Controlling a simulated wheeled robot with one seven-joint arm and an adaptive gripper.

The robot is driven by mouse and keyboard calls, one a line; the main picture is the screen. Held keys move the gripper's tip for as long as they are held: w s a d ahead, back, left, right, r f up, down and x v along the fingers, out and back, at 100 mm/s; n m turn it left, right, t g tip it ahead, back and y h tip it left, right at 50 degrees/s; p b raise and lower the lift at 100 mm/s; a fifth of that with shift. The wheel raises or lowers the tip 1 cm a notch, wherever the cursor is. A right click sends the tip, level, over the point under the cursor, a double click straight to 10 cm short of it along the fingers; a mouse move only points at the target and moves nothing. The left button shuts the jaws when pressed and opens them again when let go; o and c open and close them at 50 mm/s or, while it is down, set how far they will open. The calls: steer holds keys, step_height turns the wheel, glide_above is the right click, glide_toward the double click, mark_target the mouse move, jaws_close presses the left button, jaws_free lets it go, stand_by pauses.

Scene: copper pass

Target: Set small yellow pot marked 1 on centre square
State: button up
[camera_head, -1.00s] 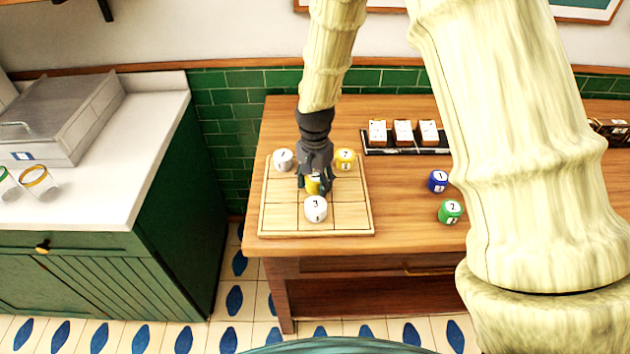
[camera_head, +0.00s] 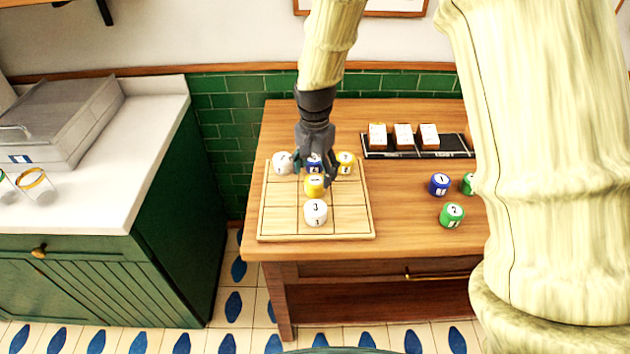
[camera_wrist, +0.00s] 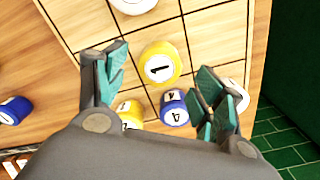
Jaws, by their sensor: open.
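The small yellow pot marked 1 (camera_head: 314,186) stands upright on the centre square of the wooden grid board (camera_head: 280,218). In the wrist view the yellow pot (camera_wrist: 159,63) shows its 1 on top, apart from the fingers. My gripper (camera_head: 315,172) is open and empty, above the back row of the board, behind the yellow pot. In the wrist view its teal-padded fingers (camera_wrist: 160,88) are spread wide, with nothing held between them.
On the board, a white pot (camera_head: 282,162), a blue pot (camera_head: 314,163) and another yellow pot (camera_head: 345,162) fill the back row. A white pot marked 3 (camera_head: 316,212) stands in front. Blue (camera_head: 439,185) and green (camera_head: 452,215) pots stand right of the board.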

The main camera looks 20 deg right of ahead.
mark_target(315, 181)
step_height(315, 181, up, 6)
steer(key=b, duration=0.1)
steer(key=shift+r, duration=0.25)
stand_by(0.4)
